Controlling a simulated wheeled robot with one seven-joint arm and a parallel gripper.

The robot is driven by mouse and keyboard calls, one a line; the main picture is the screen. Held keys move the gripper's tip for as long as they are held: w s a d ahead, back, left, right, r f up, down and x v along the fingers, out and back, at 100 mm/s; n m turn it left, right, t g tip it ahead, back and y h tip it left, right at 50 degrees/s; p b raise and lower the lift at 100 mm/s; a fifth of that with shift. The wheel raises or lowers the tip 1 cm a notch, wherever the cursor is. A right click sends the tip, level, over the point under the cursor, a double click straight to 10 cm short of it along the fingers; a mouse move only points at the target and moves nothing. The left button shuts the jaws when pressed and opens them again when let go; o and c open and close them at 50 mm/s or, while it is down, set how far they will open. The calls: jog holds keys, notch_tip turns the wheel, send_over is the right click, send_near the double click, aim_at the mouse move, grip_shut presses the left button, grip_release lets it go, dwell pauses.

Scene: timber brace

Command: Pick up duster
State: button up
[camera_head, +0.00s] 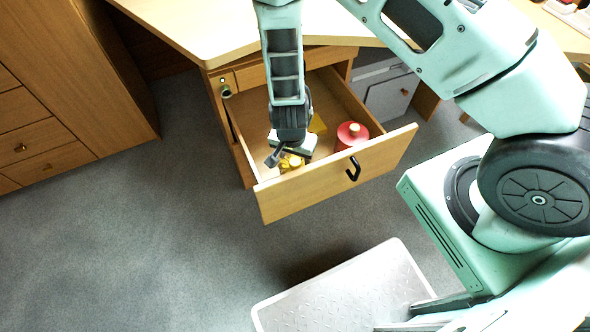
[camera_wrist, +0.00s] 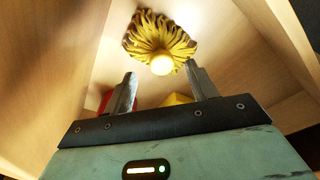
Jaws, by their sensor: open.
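The duster (camera_wrist: 160,40) is a yellow, shaggy thing with a pale round knob, lying on the drawer floor. In the wrist view it is at the top middle, just past my fingertips. In the head view a small yellow part of the duster (camera_head: 291,162) shows beside my gripper, and the rest is hidden. My gripper (camera_wrist: 160,84) is open and empty, its two fingers spread on either side of the line to the knob. In the head view my gripper (camera_head: 287,156) reaches down into the open drawer (camera_head: 335,178), near its front.
A red round container (camera_head: 352,134) stands in the drawer to the right of my gripper. The desk top (camera_head: 215,25) overhangs the drawer's back. The drawer walls are close around my gripper. Grey floor is free at left.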

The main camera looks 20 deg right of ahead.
aim_at(295, 161)
jog(key=f, duration=0.1)
jog(key=f+b, duration=0.1)
jog(key=f, duration=0.3)
jog(key=shift+w+d, duration=0.2)
jog(key=shift+w, duration=0.2)
jog(key=c, duration=1.1)
notch_tip(295, 161, up, 10)
jog(key=shift+p, duration=1.1)
